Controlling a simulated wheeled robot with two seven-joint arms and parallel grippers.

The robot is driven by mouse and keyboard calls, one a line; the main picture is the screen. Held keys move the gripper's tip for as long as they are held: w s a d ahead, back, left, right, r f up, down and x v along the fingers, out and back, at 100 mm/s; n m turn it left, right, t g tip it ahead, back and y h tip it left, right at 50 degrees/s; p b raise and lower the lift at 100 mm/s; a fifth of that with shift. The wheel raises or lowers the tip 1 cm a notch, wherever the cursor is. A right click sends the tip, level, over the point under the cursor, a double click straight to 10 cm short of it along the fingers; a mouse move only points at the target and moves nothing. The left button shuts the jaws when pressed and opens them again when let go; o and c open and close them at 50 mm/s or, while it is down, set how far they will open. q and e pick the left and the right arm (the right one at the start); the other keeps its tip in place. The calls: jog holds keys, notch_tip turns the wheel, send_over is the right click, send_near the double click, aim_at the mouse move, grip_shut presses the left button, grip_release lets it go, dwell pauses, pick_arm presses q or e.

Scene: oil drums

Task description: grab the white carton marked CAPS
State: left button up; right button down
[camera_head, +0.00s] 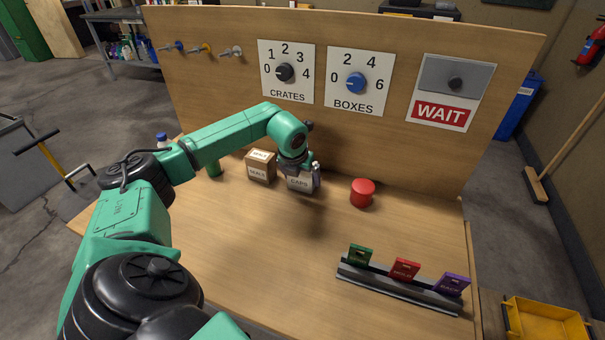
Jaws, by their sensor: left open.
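The white carton marked CAPS (299,184) stands on the wooden table, just right of a brown carton marked SEALS (258,172). My left gripper (312,176) is at the carton, pointing down, with a finger showing at its right side. The left gripper is open. The wrist hides the carton's top and back, so I cannot tell whether the fingers touch it. My right gripper is out of view.
A rack (400,284) with green, red and purple cards stands at the front right. An upright board (350,125) with dials and a WAIT sign closes the back. The table's front middle is clear.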

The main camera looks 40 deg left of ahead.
pick_arm(q)
jog(key=shift+w+f, duration=0.15)
jog(key=shift+f, duration=0.3)
jog(key=c, duration=1.1)
